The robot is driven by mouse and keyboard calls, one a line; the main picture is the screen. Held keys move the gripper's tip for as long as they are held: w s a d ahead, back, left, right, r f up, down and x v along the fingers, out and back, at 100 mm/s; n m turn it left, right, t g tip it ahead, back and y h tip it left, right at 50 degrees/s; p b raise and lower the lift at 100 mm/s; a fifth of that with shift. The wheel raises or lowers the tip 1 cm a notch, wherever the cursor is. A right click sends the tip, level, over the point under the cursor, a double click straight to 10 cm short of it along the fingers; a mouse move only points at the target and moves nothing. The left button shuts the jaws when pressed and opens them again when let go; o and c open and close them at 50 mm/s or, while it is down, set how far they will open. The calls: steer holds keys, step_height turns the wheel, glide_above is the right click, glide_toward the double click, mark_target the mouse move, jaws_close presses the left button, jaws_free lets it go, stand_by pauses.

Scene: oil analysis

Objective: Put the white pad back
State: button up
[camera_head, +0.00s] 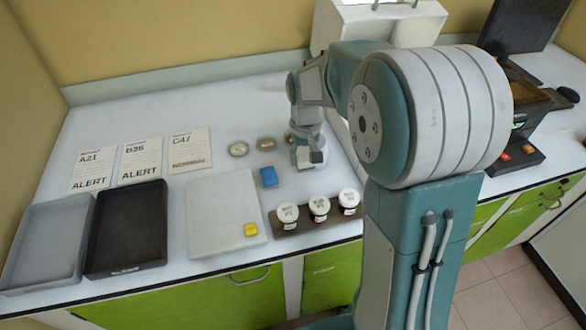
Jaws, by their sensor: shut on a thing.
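My gripper (308,154) points down over the back middle of the bench, right of the round dishes. It is shut on a small pale piece, which looks like the white pad (299,158); the fingers and wrist hide much of it. Whether the pad touches the bench I cannot tell. A blue pad (269,177) lies on the bench to the left of and nearer than my gripper. A yellow pad (250,230) lies on the front right corner of a pale grey mat (215,205).
A dark rack (325,224) with three white-lidded jars stands at the front edge. Small round dishes (238,149) lie behind the blue pad. Black (125,225) and grey (45,245) trays and labelled cards (141,159) are at left. A machine (515,150) stands at right.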

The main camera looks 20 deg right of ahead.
glide_above(293, 175)
step_height(293, 175, down, 5)
steer(key=shift+s+a, duration=0.15)
step_height(293, 175, down, 3)
steer(key=shift+f, duration=0.1)
steer(key=o, duration=1.1)
steer(key=shift+f, duration=0.1)
